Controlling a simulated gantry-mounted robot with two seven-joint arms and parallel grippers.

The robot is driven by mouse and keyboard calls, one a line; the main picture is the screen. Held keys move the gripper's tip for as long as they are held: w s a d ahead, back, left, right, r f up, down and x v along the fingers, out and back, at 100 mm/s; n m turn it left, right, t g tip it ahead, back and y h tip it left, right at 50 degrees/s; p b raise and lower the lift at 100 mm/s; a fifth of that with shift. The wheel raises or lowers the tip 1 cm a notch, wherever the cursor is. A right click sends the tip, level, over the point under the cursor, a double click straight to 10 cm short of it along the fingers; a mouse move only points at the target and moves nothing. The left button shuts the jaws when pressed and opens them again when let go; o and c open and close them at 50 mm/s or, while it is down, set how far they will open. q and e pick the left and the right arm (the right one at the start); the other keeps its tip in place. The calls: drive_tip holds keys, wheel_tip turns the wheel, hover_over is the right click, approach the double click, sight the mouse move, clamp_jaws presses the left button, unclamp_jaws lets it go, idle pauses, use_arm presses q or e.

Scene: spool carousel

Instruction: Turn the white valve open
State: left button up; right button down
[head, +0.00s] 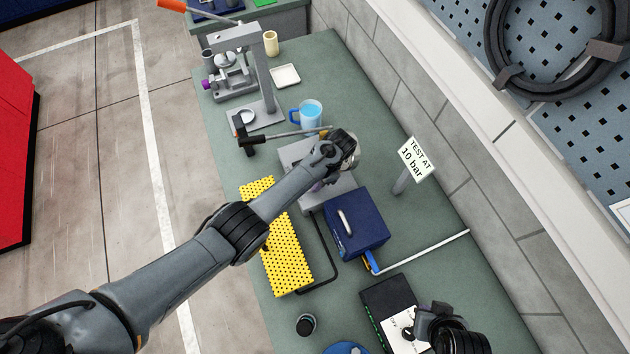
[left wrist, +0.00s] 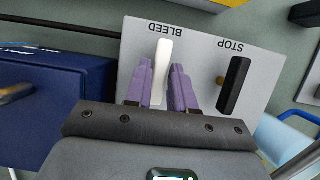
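In the left wrist view, the white valve lever (left wrist: 163,68) stands on a grey panel (left wrist: 205,50) below the word BLEED. The purple fingers of my left gripper (left wrist: 161,82) straddle it closely, one on each side. I cannot tell whether both touch it. A black lever (left wrist: 235,84) labelled STOP is to its right. In the head view, my left gripper (head: 333,160) is over the grey valve box (head: 292,153) and hides the white lever. My right gripper (head: 422,318) is above a black box (head: 387,296) at the lower right; its finger opening is unclear.
A blue case (head: 357,226) stands close beside the valve box. A yellow perforated block (head: 285,257), a hammer (head: 247,140), a blue mug (head: 309,114) and a grey press (head: 262,85) surround it. A "TEST AT 10 bar" sign (head: 416,159) stands near the wall.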

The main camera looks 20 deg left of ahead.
use_arm(q)
drive_tip(key=shift+o, duration=1.4)
drive_tip(key=shift+r, duration=0.1)
drive_tip(key=p+v, duration=0.4)
drive_tip(key=v, duration=0.6)
drive_tip(key=shift+r, duration=0.3)
drive_tip(key=shift+d, duration=0.1)
